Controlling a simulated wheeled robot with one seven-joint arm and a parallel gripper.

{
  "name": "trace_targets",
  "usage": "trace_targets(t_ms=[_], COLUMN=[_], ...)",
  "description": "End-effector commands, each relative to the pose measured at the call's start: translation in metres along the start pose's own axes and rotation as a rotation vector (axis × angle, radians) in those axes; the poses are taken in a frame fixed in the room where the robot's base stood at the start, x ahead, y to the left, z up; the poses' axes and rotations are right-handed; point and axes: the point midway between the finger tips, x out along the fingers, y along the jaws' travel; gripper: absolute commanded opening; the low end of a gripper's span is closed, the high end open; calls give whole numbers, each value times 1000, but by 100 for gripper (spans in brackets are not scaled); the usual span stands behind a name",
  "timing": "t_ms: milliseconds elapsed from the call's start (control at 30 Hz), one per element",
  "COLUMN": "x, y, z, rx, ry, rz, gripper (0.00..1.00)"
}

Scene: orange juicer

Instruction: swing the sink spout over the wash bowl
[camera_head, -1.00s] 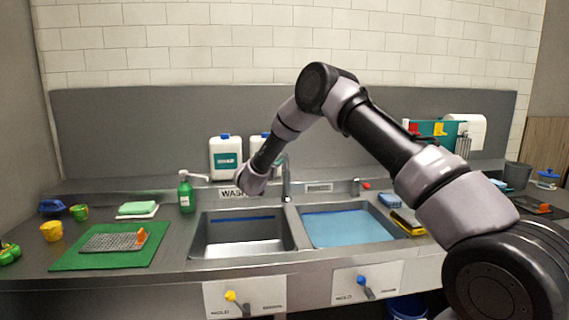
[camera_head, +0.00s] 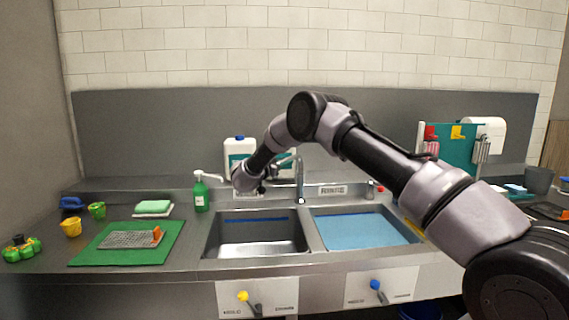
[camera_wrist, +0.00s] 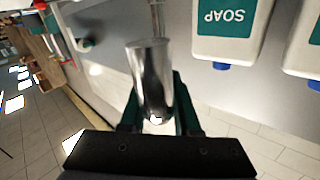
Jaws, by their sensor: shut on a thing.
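The sink spout (camera_head: 299,178) is a silver gooseneck rising behind the divider between two bowls, its upper part bending left toward my gripper. In the wrist view my gripper (camera_wrist: 155,104) has its green jaws shut on the shiny metal spout end (camera_wrist: 150,75). In the head view my gripper (camera_head: 256,186) is over the back edge of the left bowl, mostly hidden by my wrist. The wash bowl (camera_head: 262,246) is the left steel basin, with a blue line inside. Its label is largely covered by my gripper.
The right bowl (camera_head: 360,231) holds blue water under a RINSE label (camera_head: 332,190). A green pump bottle (camera_head: 200,193) stands just left of my gripper. Soap jugs (camera_head: 238,150) stand behind it. A green mat (camera_head: 120,255) with a grater-like plate lies at left.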

Motion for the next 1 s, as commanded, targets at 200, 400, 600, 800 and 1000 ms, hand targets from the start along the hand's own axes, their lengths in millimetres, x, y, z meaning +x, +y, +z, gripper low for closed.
trace_targets(t_ms=[200,400,600,800,1000], x=[0,-2,-25,-67,-98], y=[-2,-2,-3,-3,-3], z=[-2,-1,-2,-2,-1], rx=[5,4,2,4,4], ry=[1,1,1,0,0], rz=[-3,-3,-7,-7,-6], gripper=[57,57,57,57,57])
